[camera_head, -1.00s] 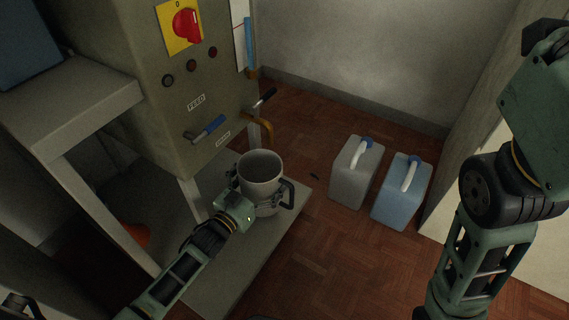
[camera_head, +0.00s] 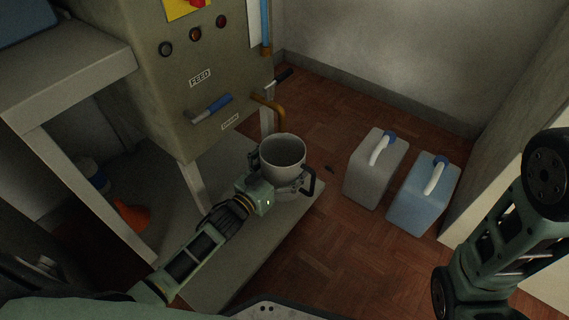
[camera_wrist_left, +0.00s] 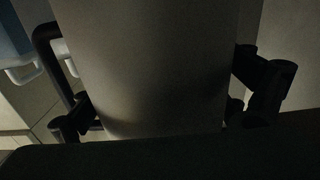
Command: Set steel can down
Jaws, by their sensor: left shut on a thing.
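The steel can (camera_head: 283,158) is a grey, open-topped cylinder with a dark handle on its right side. It is upright over the low grey shelf (camera_head: 232,262), near its right edge. My left gripper (camera_head: 282,186) is shut around the can's lower body. In the left wrist view the can (camera_wrist_left: 158,60) fills the middle, with dark fingers on both sides and the handle at left. Whether the can's base touches the shelf is hidden. My right arm shows at the right edge, but its gripper is out of view.
A machine panel (camera_head: 170,90) with a blue-handled lever (camera_head: 211,108) and a brown pipe (camera_head: 270,108) stands just behind the can. A grey jerrycan (camera_head: 375,172) and a blue jerrycan (camera_head: 424,197) stand on the floor to the right. An orange object (camera_head: 131,215) lies at left.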

